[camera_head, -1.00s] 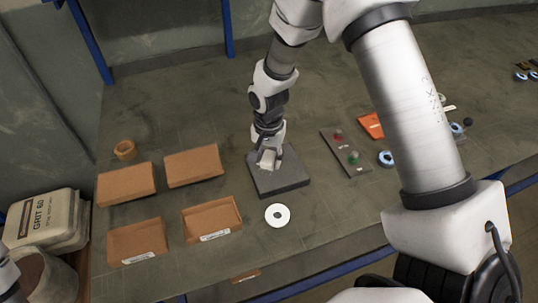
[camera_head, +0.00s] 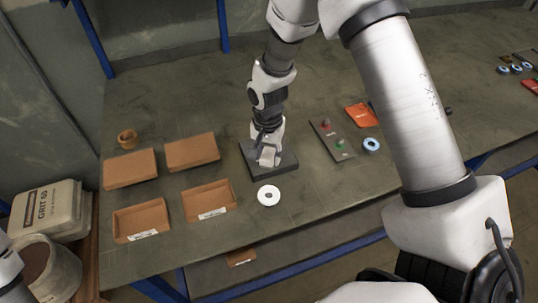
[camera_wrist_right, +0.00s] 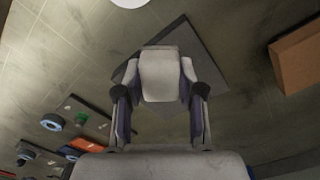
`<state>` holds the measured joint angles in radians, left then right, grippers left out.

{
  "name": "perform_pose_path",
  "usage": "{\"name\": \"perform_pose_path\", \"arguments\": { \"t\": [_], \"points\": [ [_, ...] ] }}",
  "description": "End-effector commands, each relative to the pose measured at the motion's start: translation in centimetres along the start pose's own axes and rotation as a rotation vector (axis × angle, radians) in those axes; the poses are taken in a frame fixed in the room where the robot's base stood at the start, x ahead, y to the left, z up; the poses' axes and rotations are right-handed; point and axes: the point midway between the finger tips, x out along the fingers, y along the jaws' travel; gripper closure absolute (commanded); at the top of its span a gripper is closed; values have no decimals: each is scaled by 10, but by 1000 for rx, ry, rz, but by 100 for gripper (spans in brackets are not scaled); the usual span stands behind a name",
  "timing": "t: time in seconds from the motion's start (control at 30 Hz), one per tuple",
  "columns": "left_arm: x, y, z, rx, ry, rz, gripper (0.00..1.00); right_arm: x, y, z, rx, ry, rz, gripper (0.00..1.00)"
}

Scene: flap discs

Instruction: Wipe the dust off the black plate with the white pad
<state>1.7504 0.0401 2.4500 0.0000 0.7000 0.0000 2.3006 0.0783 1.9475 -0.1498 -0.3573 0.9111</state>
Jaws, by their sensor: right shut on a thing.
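The black plate (camera_head: 285,168) lies flat on the table, dark and square. It also shows in the right wrist view (camera_wrist_right: 205,58). My right gripper (camera_head: 268,153) is shut on the white pad (camera_wrist_right: 166,72), a pale block between its fingers. The pad is over the plate and seems down on it, but I cannot tell if it touches. The gripper and pad hide part of the plate, and I cannot make out dust on it. Of my left arm only a part shows at the lower left edge; its gripper is out of view.
A white disc (camera_head: 262,198) lies just in front of the plate. Several brown trays (camera_head: 192,152) stand to the left. A panel with red and green buttons (camera_head: 331,141), an orange packet (camera_head: 361,115) and a blue-rimmed disc (camera_head: 371,145) lie to the right.

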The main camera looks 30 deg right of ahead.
Motion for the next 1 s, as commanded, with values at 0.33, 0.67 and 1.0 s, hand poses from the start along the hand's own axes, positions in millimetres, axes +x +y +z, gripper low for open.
{"name": "perform_pose_path", "arguments": {
  "t": [0.33, 0.67, 1.0],
  "points": [
    [-33, 0, 0, 0, 0, 0, 60, -37, -3, 0, -7, 1, -1, 100],
    [-45, 0, 0, 0, 0, 0, 60, -51, -5, 1, -10, 1, -1, 100],
    [-44, 0, 0, 0, 0, 0, 60, -50, -5, 0, -11, 1, -1, 100]
  ]
}}
